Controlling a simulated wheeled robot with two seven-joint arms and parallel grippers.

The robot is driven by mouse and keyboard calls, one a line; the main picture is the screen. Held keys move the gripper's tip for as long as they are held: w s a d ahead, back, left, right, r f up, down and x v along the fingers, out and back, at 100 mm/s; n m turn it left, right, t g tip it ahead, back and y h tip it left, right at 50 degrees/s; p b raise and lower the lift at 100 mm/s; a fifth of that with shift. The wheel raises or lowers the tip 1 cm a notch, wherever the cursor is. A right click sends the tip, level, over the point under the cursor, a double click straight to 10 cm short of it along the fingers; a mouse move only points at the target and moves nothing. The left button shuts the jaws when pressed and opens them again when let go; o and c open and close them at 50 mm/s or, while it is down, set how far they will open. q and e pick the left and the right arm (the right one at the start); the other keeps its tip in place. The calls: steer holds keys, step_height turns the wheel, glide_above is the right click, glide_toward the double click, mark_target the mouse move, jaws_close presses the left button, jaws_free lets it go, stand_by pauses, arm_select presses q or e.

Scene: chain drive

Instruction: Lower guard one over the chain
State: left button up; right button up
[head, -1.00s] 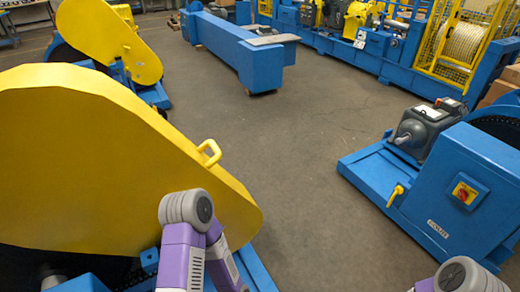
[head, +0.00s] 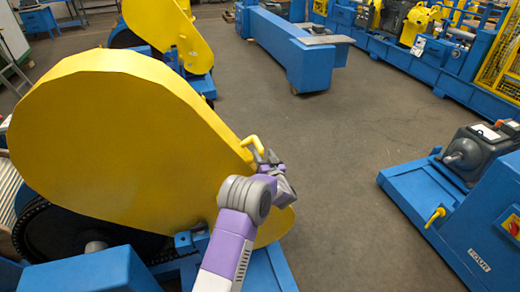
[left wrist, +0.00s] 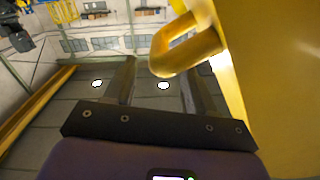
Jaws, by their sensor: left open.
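A big yellow guard (head: 130,130), which I take to be guard one, fills the left of the head view. It is raised and tilted, its narrow end low at the right. The chain (head: 28,215) and a dark wheel show beneath it. Its yellow handle (head: 253,145) stands on its upper edge. My left gripper (head: 268,158) is open beside this handle. In the left wrist view the handle loop (left wrist: 185,48) is just beyond the open left fingers (left wrist: 157,80), nearer the right one; contact cannot be told. My right gripper is out of view.
Another yellow guard (head: 172,28) stands behind on a blue machine. A long blue beam (head: 290,50) lies at the back. A blue unit with a grey motor (head: 480,150) stands at the right. The grey floor (head: 340,190) between is clear.

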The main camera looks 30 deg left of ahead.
mark_target(260, 149)
arm_select(q)
steer(key=shift+x, duration=2.5)
steer(key=shift+c, duration=0.3)
jaws_close()
steer(key=shift+f+b, duration=0.1)
steer(key=shift+b, duration=0.2)
